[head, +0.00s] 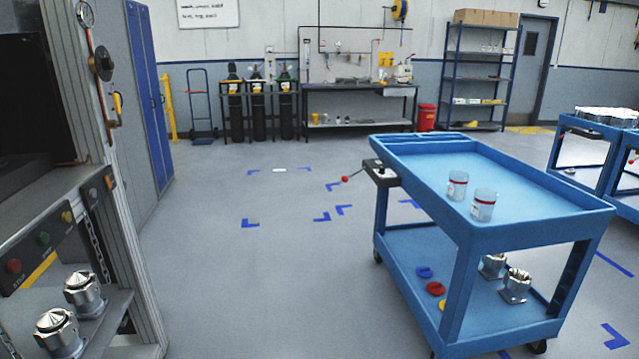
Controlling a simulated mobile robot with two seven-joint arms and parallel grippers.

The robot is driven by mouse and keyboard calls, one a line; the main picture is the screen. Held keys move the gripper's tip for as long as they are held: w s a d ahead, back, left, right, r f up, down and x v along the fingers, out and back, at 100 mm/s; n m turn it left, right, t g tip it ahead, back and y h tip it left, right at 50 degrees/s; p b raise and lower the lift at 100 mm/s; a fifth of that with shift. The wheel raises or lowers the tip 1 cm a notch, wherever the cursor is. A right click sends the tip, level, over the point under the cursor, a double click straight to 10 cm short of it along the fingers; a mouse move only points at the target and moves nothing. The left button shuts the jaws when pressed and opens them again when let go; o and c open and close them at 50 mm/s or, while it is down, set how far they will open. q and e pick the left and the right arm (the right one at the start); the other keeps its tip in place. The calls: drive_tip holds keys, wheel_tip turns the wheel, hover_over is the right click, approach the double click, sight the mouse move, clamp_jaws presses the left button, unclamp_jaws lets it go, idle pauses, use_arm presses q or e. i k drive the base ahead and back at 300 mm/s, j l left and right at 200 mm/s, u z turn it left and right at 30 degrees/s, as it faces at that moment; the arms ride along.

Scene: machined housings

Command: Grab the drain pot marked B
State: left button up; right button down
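Two small clear pots with red-and-white labels stand upright on the top tray of the blue cart (540,200). One pot (457,186) is farther back and to the left. The other pot (483,205) is nearer and to the right, and the two are close together. The letters on their labels are too small to read, so I cannot tell which is marked B. Neither of my grippers is in view.
The cart's lower shelf holds two metal housings (516,286) and blue, red (436,288) and yellow rings. A control box with a red-knobbed lever (380,170) sits at its left corner. A machine with two housings (57,332) stands at left. Floor between is clear.

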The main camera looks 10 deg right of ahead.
sight(458, 180)
drive_tip(key=i+z, duration=0.35)
drive_tip(key=i, duration=0.15)
drive_tip(key=i+j+z, duration=0.15)
drive_tip(key=i+z, duration=0.15)
drive_tip(key=i, duration=0.2)
drive_tip(key=i+l+z, duration=0.1)
drive_tip(key=i+z, duration=0.25)
drive_tip(key=z, duration=0.15)
drive_tip(key=i+z, duration=0.5)
drive_tip(key=k, duration=0.1)
